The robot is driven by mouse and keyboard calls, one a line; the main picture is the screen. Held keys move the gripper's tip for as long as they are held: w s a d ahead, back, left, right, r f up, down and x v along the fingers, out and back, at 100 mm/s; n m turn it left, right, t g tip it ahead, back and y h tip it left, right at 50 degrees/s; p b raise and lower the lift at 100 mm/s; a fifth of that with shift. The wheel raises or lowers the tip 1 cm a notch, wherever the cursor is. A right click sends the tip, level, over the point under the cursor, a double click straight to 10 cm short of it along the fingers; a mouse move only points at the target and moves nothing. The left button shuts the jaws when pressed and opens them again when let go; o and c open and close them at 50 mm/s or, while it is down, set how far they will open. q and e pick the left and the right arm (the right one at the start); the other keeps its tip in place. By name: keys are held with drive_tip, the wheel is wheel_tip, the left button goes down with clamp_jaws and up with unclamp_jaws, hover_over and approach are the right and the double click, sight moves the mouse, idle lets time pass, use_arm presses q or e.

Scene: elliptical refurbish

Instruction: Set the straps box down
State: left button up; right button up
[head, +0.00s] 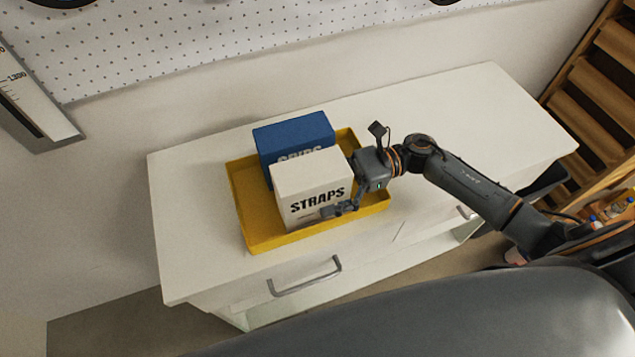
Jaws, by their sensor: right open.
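The straps box (310,176) is a white box with dark "STRAPS" lettering. It stands upright in the front part of a yellow tray (262,241), in front of a blue box (292,134). My right gripper (337,211) is open at the straps box's right side, with one finger across the lower right of its front face. The other finger is hidden. I cannot tell whether the gripper touches the box. My left gripper is not in view.
The tray sits on a white cabinet (467,113) with a drawer handle (304,277) at the front. The cabinet top is clear to the right and at the far left. A perforated wall panel (190,45) rises behind, and a slatted wooden rack (597,95) stands at the right.

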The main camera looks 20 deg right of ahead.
drive_tip(key=shift+r, duration=0.1)
drive_tip(key=shift+r+p, duration=0.2)
drive_tip(key=shift+p, duration=0.2)
drive_tip(key=d+b, duration=0.1)
drive_tip(key=d+f+b, duration=0.1)
drive_tip(key=d, duration=0.1)
drive_tip(key=d+b, duration=0.1)
drive_tip(key=d, duration=0.3)
drive_tip(key=d+b, duration=0.2)
drive_tip(key=d, duration=0.2)
drive_tip(key=shift+w+r, duration=0.15)
drive_tip(key=shift+r, duration=0.05)
drive_tip(key=shift+d+r+b, duration=0.15)
drive_tip(key=shift+d+b, duration=0.15)
drive_tip(key=shift+d, duration=0.25)
